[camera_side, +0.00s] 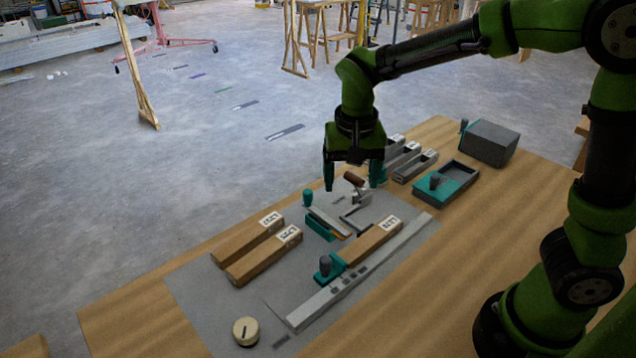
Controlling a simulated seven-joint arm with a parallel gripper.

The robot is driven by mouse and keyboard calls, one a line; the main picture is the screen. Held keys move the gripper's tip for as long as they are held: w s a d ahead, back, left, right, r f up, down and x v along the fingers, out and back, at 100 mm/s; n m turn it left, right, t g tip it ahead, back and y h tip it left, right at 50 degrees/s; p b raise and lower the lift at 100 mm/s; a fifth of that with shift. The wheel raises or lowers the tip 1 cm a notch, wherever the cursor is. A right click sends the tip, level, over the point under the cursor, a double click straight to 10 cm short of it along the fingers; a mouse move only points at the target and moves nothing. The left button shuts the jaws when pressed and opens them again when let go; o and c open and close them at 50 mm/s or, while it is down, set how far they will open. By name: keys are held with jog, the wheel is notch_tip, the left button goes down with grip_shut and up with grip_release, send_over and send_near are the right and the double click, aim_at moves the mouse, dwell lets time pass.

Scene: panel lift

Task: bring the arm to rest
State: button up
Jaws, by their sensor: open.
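My gripper (350,184) points down above the back part of the grey mat (200,300) on the wooden table. Its two dark green fingers are spread apart with nothing held between them. Below it are a teal-and-grey fixture (325,224) and a brown-handled tool (354,180). The gripper appears above these; whether a finger touches anything is hard to tell from this angle. My arm reaches in from the right.
Two labelled wooden bars (248,242) lie at left, and another (374,243) lies beside a long grey rail (360,275). A round knob (246,331) sits in front. The right-hand tabletop is clear.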

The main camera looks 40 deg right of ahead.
jog(key=s+d+r+n+t+y, duration=0.2)
jog(key=s+r+t, duration=0.4)
jog(key=s, duration=0.7)
jog(key=shift+s+d+r+n+y, duration=0.2)
jog(key=shift+d+r+n+y, duration=0.2)
jog(key=shift+r+n, duration=0.4)
